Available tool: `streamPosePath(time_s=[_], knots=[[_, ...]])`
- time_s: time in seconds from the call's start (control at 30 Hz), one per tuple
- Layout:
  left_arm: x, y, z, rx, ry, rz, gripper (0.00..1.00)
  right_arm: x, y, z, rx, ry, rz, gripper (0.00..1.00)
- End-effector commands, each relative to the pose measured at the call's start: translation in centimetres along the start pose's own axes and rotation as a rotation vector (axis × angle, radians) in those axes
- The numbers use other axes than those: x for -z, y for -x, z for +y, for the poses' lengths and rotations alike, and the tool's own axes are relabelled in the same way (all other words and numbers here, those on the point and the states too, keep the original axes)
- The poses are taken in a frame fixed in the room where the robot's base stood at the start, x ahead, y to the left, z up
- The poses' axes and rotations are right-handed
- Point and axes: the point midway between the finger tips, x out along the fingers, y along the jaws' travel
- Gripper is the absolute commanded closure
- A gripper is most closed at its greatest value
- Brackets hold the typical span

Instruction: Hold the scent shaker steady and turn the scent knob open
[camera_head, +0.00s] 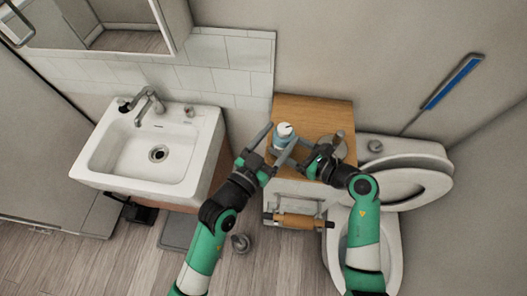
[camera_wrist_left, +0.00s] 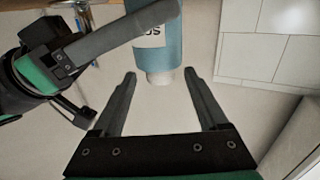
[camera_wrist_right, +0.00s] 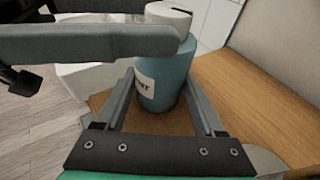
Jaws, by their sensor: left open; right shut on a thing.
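The scent shaker (camera_head: 281,143) is a blue bottle with a white label and a white knob (camera_head: 285,129) on top. It stands upright on the wooden cabinet top. My right gripper (camera_wrist_right: 160,78) is shut on the blue body (camera_wrist_right: 168,82), one finger on each side. My left gripper (camera_wrist_left: 160,73) is open, its fingers on either side of the white knob (camera_wrist_left: 160,78) with visible gaps. In the right wrist view a grey finger of my left gripper crosses in front of the white knob (camera_wrist_right: 168,15) and hides part of it.
The wooden cabinet top (camera_head: 310,105) is mostly clear behind the shaker. A white sink (camera_head: 155,150) is at the left and a toilet (camera_head: 405,185) with raised lid at the right. A paper roll (camera_head: 300,221) hangs on the cabinet front. A blue-handled brush (camera_head: 452,82) leans on the wall.

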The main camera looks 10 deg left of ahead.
Motion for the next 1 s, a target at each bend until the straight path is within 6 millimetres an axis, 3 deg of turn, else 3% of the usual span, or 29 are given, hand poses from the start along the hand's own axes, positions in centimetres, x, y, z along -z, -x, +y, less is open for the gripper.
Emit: streamPosePath(time_s=[0.2, 0.4, 0.83, 0.87, 1.0], knots=[[-0.1, 5.5, -0.1, 0.003, 0.001, -0.001, 0.23, 0.0, 0.0, 0.0, 0.000, 0.000, 0.001, 0.60], [-0.1, 8.6, -0.1, 0.002, 0.000, -0.001, 0.23, 0.0, 0.0, 0.0, 0.000, 0.000, 0.001, 0.60], [0.0, 9.2, 0.0, 0.001, 0.000, -0.001, 0.23, 0.1, 0.0, 0.0, 0.000, 0.000, 0.001, 0.60], [0.0, 9.1, 0.0, 0.001, 0.000, -0.001, 0.23, 0.1, 0.0, 0.0, 0.000, 0.000, 0.001, 0.24], [0.0, 9.1, 0.0, 0.001, 0.000, -0.001, 0.23, 0.0, 0.0, 0.0, 0.000, 0.000, 0.001, 0.00]])
